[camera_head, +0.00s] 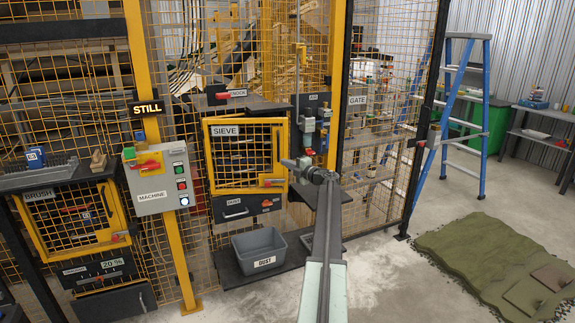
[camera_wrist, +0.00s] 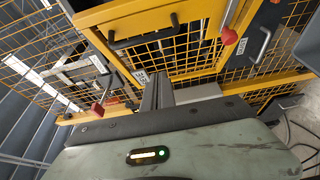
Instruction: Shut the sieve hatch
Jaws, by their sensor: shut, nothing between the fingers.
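The sieve hatch (camera_head: 246,172) is a yellow-framed wire mesh door labelled SIEVE on the cage front, in the middle of the head view. It looks roughly in line with its surround, but I cannot tell whether it is fully shut. My gripper (camera_head: 287,163) is shut and empty, at the right edge of the hatch. I cannot tell whether it touches it. In the wrist view the shut fingers (camera_wrist: 156,90) point at a yellow-framed mesh panel (camera_wrist: 170,18) with a black handle (camera_wrist: 143,40).
A grey dust bin (camera_head: 262,252) stands on a low shelf below the hatch. The machine control box (camera_head: 160,180) is to the left. Switches and red handles (camera_head: 308,140) hang to the right, near the gate (camera_head: 380,150).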

